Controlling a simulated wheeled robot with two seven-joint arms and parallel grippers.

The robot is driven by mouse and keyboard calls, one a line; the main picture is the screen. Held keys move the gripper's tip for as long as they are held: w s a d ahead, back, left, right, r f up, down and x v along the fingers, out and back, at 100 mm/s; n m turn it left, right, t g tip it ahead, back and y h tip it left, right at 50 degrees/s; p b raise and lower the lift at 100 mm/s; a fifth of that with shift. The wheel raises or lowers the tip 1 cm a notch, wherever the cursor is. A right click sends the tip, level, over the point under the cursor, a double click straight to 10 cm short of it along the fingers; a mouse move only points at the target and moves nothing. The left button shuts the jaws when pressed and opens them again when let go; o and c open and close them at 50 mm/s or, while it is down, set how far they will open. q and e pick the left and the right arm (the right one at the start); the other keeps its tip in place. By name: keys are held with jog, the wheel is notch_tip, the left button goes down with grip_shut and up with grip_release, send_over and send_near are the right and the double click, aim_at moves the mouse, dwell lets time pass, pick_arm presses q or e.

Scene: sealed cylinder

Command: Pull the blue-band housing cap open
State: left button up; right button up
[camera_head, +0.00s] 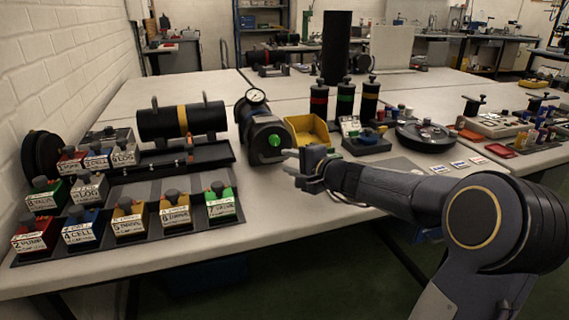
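Three upright black housings with knobbed caps stand in a row behind the yellow bin: one with a red band (319,100), one with a green band (344,99), and one at the right whose dark band may be blue (369,97). Their caps look seated. My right gripper (288,161) is in front of these housings and to their left, close to the front of a black cylinder (258,127) with a gauge and a green round spot. Its fingers look apart, with nothing visible between them. My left gripper is out of view.
A yellow bin (309,131) stands behind my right gripper. A yellow-banded cylinder (183,119) lies on a black stand at left, with several labelled blocks in front. A round black tray (427,135) is at right. Clear table lies left of my forearm.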

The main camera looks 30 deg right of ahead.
jog(key=shift+x, duration=1.3)
grip_shut()
